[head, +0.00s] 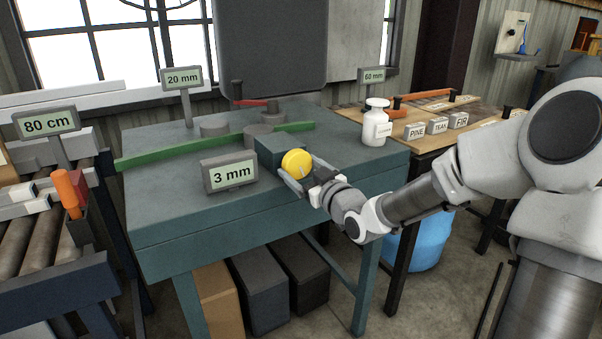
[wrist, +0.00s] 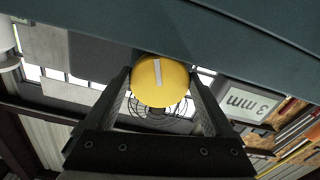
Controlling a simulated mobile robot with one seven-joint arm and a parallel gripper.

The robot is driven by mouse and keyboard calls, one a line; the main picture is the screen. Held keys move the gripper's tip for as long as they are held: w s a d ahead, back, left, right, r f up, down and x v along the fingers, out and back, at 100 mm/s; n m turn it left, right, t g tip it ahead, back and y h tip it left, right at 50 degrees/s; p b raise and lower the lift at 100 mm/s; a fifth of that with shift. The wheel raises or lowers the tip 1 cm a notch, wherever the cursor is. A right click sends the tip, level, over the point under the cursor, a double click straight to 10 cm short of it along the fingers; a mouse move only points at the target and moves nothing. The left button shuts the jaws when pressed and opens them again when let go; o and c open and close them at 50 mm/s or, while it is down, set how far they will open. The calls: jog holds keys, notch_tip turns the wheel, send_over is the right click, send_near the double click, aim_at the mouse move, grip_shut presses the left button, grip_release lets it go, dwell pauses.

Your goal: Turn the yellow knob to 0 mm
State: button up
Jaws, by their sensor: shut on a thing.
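The yellow knob (head: 296,163) sits on the front of a dark teal block on the bench. It has a pale pointer line on its face. In the wrist view the knob (wrist: 160,80) is between the two dark fingers of my gripper (wrist: 160,95), which is shut on it. In the head view my gripper (head: 300,180) reaches the knob from the front right. A grey display (head: 229,172) left of the knob reads 3 mm; it also shows upside down in the wrist view (wrist: 248,102).
The teal bench (head: 170,215) carries a green fence (head: 200,149), round grey discs and a white bottle (head: 376,124). Displays reading 20 mm (head: 182,79) and 60 mm (head: 373,75) stand behind. A roller table with an 80 cm display (head: 46,122) is at left. Wood-labelled blocks (head: 437,126) lie at right.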

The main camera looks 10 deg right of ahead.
jog(key=shift+n+b, duration=0.35)
jog(key=shift+n, duration=0.35)
jog(key=shift+r, duration=0.1)
jog(key=o, duration=1.1)
